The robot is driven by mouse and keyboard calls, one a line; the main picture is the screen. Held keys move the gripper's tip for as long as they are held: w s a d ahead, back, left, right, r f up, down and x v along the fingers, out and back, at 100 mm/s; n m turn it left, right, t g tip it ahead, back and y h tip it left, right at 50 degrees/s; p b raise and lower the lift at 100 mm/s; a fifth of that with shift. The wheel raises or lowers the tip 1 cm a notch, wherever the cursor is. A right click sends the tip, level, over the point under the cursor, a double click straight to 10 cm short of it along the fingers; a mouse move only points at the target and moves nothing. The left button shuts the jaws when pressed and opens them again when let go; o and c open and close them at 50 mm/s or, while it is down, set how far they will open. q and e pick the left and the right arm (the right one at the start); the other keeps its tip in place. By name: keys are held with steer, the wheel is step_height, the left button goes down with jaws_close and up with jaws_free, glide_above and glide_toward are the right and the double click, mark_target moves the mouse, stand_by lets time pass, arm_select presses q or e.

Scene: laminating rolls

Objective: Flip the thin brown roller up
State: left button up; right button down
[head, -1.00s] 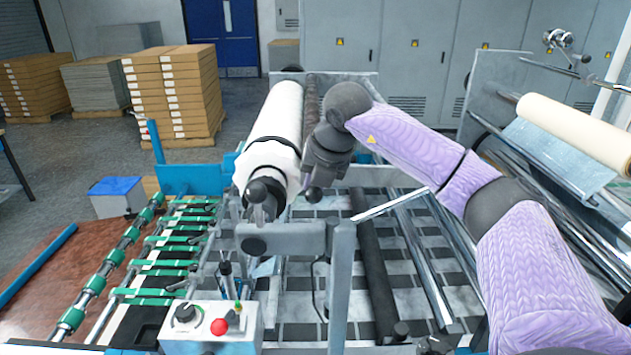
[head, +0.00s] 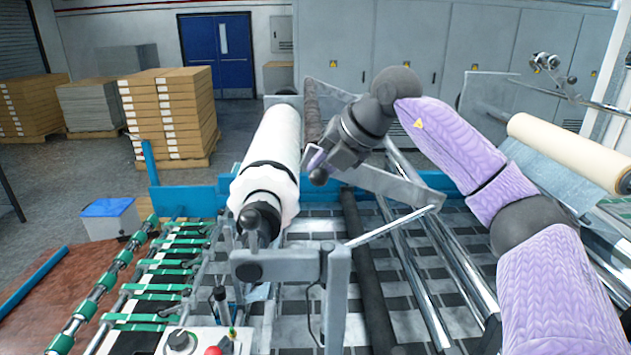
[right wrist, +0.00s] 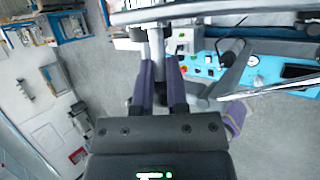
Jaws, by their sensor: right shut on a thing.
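The thin brown roller (head: 312,108) is a dark, mottled bar just right of the thick white roll (head: 268,150). Its near end is hidden behind my right gripper and arm. My right gripper (head: 314,160) is at this near end, with a black ball knob right below it. In the right wrist view its two purple fingers (right wrist: 158,75) are shut on a grey rod (right wrist: 157,45). I cannot tell how the rod joins the roller. My left gripper is not in view.
A slanted grey plate (head: 385,182) lies right of my gripper. A grey bracket (head: 295,262) stands in front. A dark roller (head: 366,270) and chrome bars lie over the bed. The control box (head: 205,342) is at the bottom.

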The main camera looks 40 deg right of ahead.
steer(key=c, duration=1.1)
jaws_free()
steer(key=shift+r, duration=0.15)
steer(key=o, duration=0.5)
steer(key=shift+s+a, duration=0.1)
steer(key=shift+s, duration=0.2)
steer(key=shift+w, duration=0.1)
steer(key=v, duration=1)
